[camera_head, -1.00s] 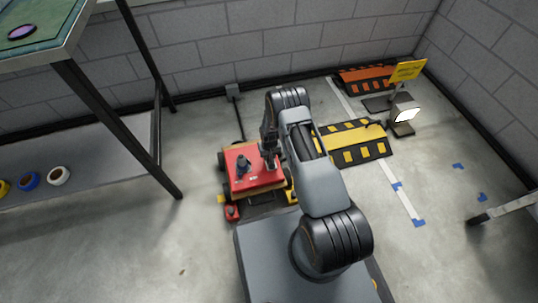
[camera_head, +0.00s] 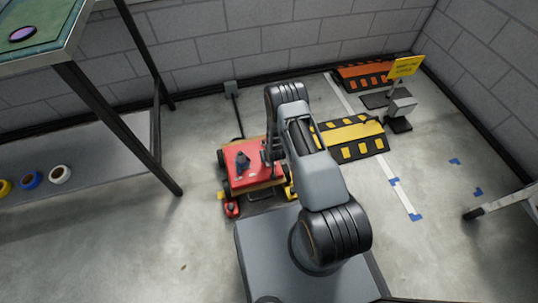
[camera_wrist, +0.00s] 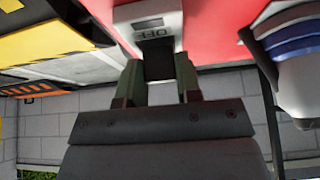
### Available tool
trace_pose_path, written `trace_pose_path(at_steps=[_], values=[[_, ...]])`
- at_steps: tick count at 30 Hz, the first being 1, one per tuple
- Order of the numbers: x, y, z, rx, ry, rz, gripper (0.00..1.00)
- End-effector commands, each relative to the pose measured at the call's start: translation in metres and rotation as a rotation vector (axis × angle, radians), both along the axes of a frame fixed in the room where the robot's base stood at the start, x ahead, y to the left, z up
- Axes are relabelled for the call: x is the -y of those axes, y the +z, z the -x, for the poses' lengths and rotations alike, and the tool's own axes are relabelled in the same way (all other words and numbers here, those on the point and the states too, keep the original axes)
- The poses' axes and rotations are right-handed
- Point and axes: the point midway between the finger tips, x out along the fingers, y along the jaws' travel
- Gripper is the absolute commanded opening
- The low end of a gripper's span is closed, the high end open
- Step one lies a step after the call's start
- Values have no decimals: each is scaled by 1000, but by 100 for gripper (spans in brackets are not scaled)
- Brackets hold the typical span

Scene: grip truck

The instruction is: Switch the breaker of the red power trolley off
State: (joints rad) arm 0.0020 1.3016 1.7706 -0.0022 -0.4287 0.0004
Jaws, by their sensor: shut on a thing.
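The red power trolley (camera_head: 254,156) stands on the floor left of my arm in the head view, and its red top fills the upper part of the wrist view (camera_wrist: 220,28). In the wrist view my gripper (camera_wrist: 159,80) is shut on a dark breaker lever (camera_wrist: 158,58), with one finger on each side. In the head view my arm partly hides the breaker.
A blue and white round fitting (camera_wrist: 298,62) is close to the right of my gripper. A workbench leg (camera_head: 125,135) is at left.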

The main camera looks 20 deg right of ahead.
Motion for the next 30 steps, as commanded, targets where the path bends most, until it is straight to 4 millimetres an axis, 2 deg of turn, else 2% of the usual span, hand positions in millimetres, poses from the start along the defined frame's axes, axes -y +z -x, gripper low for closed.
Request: trace_pose_path(at_steps=[1,2,9,16,20,30], values=[[0,-1,1,-4,1,0,8],[0,-1,1,-4,0,0,35],[0,0,1,-3,0,0,57],[0,1,0,-2,0,0,57],[0,9,4,-2,0,0,57],[0,69,34,-2,0,0,57]])
